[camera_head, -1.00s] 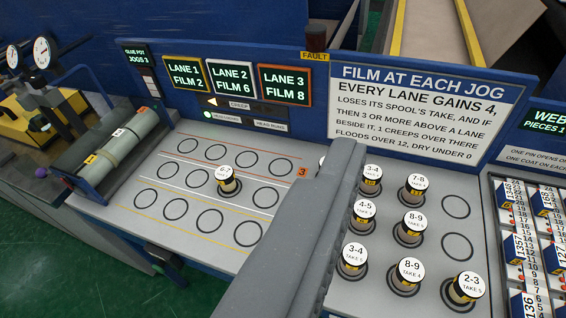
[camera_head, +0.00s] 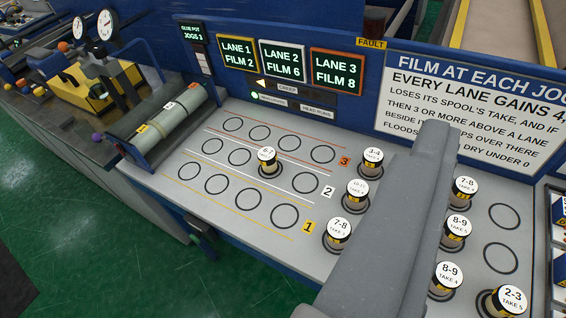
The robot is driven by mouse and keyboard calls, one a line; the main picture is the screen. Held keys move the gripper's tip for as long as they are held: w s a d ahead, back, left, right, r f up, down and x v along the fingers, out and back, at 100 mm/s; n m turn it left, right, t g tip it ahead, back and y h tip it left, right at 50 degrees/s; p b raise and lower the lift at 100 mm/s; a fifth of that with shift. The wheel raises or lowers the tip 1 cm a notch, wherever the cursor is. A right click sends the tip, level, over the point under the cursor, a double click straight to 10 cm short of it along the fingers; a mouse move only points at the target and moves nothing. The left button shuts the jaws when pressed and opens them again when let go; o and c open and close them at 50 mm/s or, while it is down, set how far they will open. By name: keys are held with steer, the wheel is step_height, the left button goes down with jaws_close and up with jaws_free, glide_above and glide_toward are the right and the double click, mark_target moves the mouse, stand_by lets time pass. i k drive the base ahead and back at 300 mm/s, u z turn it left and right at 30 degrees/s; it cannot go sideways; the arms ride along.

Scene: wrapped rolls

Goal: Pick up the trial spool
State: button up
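No spool carries a readable "trial" label, so I cannot tell which is the trial spool. One upright spool marked 6-7 (camera_head: 267,161) stands on a ring in the middle lane of the grey lane board (camera_head: 150,183). Right of the lanes stand spools marked 3-4 (camera_head: 372,162), 10-11 (camera_head: 357,192) and 7-8 (camera_head: 338,234). Beyond my grey arm stand another 7-8 spool (camera_head: 464,192), two 8-9 spools (camera_head: 456,232) (camera_head: 447,280) and a 2-3 spool (camera_head: 508,302). My arm covers part of the board. No gripper fingers show.
Lane screens (camera_head: 282,62) and a rules sign (camera_head: 470,100) stand behind the board. A roller (camera_head: 170,122) lies at its left end. Several lane rings are empty, as are two rings (camera_head: 504,216) (camera_head: 500,258) at the right. Green floor (camera_head: 60,200) is open at left.

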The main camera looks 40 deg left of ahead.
mark_target(267, 157)
steer(key=u, duration=0.05)
steer(key=k, duration=1.1)
steer(key=z, duration=0.45)
steer(key=i, duration=1.2)
steer(key=u, duration=0.55)
steer(key=i, duration=0.6)
steer(key=u, duration=0.6)
